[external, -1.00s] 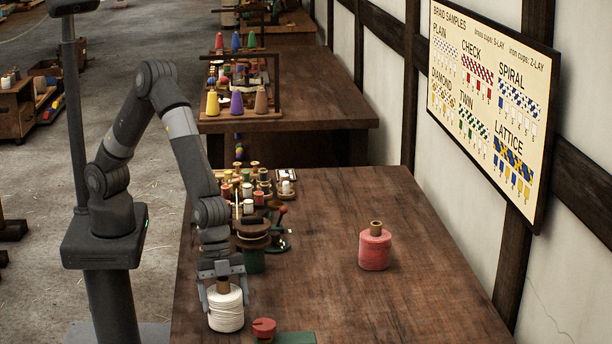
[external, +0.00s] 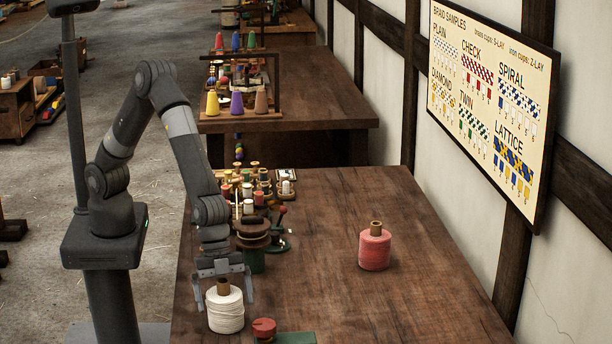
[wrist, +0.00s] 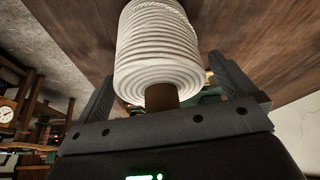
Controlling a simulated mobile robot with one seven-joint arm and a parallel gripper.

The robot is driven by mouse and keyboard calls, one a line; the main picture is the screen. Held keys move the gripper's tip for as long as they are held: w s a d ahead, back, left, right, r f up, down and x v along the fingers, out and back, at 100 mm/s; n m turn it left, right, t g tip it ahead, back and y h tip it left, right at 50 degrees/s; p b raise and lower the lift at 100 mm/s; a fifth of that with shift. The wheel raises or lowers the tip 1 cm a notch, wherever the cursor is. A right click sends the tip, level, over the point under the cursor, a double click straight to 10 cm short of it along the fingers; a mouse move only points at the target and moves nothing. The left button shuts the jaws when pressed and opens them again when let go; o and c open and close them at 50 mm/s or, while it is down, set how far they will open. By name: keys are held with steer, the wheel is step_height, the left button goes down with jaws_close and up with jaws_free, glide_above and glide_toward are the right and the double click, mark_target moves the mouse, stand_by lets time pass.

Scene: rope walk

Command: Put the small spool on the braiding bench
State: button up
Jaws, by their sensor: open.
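A white cord spool (external: 225,312) with a brown core stands upright on the dark wooden bench (external: 330,310), near its front left. My gripper (external: 223,300) is over it, pointing down, with its fingers open on either side of the spool. The wrist view shows the white spool (wrist: 158,55) between the spread fingers, with a gap visible on at least one side. A pink-red spool (external: 375,250) with a brown core stands upright farther right on the same bench. I cannot tell from size alone which one is the small spool.
A red-topped knob (external: 264,326) and a green block (external: 295,338) are right of the white spool. A green-and-wood device (external: 252,245) and several small bobbins (external: 250,190) stand behind.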

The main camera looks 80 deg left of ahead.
steer(key=v, duration=1.1)
steer(key=shift+r, duration=0.3)
steer(key=w+a+r+n+t+y, duration=0.15)
steer(key=a+r+n, duration=0.35)
steer(key=a, duration=0.9)
steer(key=w+a+r+n+t+y, duration=0.15)
steer(key=a+r, duration=0.45)
steer(key=a, duration=0.8)
steer(key=s+a+r+n, duration=0.1)
steer(key=s+a+n, duration=0.3)
steer(key=s+a, duration=0.3)
steer(key=s+a+n+t+y, duration=0.1)
steer(key=s+a+n, duration=0.3)
steer(key=s+a, duration=0.3)
steer(key=a, duration=0.5)
steer(key=shift+a+r, duration=0.3)
steer(key=shift+r, duration=0.1)
steer(key=shift+n, duration=0.25)
